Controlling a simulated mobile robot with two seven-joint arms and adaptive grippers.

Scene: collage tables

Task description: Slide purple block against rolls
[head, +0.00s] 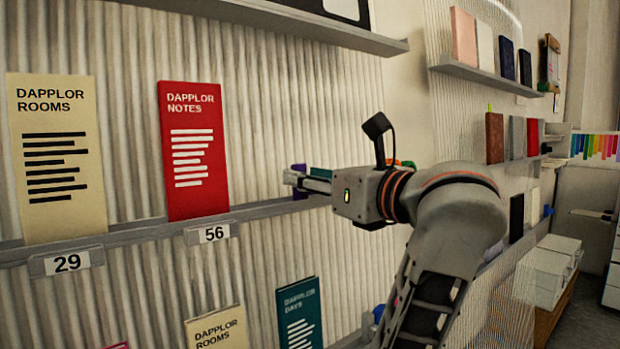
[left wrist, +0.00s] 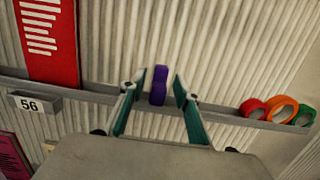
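The purple block (left wrist: 158,85) stands on the narrow wall ledge, between the two fingers of my left gripper (left wrist: 159,79). The fingers are apart, with a gap visible on each side of the block. In the head view my left gripper (head: 302,180) is at the ledge, and small parts of the purple block (head: 300,195) show around its fingers. The rolls sit on the same ledge to the right, apart from the block: a red roll (left wrist: 252,107), an orange roll (left wrist: 283,108) and a green roll (left wrist: 305,117). My right gripper is not in view.
The ledge (left wrist: 215,113) between block and rolls looks bare. A red book (head: 195,150) and a cream book (head: 55,150) stand left of the block, above the 56 label (head: 213,234) and the 29 label (head: 67,263). A teal book (head: 300,312) stands below.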

